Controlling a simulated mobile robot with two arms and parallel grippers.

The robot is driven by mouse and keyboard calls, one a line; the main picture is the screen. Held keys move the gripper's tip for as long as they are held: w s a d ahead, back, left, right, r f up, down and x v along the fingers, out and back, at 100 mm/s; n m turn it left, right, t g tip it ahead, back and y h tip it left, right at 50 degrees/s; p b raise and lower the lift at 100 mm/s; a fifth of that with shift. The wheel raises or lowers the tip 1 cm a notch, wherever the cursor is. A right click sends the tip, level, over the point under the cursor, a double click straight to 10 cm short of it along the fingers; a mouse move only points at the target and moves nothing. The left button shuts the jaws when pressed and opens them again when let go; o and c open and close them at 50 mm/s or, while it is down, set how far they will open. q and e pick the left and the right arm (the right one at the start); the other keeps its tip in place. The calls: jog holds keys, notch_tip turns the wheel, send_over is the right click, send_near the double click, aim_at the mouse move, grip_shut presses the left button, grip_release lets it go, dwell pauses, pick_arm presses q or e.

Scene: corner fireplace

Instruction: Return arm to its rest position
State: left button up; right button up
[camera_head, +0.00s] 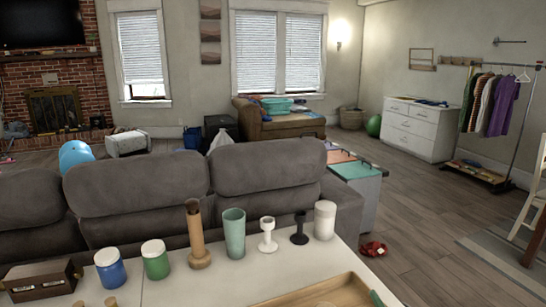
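Neither of my grippers nor any part of my arms shows in the head view. A white table (215,285) lies in front of me along the bottom of the view. On it stand a blue jar (111,270) and a green jar (155,262) with white lids, a brown wooden holder (197,240), a green cup (234,235), a white candle holder (267,236), a black candle holder (300,230) and a white cylinder (324,220). What my arms hold, if anything, is hidden.
A wooden tray (318,296) sits at the table's front right and a dark wooden box (40,279) at its left. A grey sofa (255,180) stands behind the table. A red object (373,249) lies on the floor at right. The middle tabletop is clear.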

jog(key=s+d+f+m+g+h, duration=0.4)
jog(key=d+f+m+g, duration=0.1)
jog(key=f, duration=0.4)
jog(key=s+d+f+m+g, duration=0.1)
jog(key=s+f+g, duration=0.5)
jog(key=s, duration=0.2)
jog(key=s+d+f+m+g, duration=0.1)
jog(key=s+d+f+g, duration=0.1)
jog(key=s+f+g, duration=0.45)
notch_tip(320, 180, down, 24)
jog(key=s+p, duration=0.1)
jog(key=s, duration=0.2)
jog(key=s+d+f+g+p, duration=0.1)
jog(key=s+d+f, duration=0.1)
jog(key=s+f, duration=1.2)
jog(key=shift+s+f+n, duration=0.25)
jog(key=shift+s+n, duration=0.15)
jog(key=shift+s, duration=0.05)
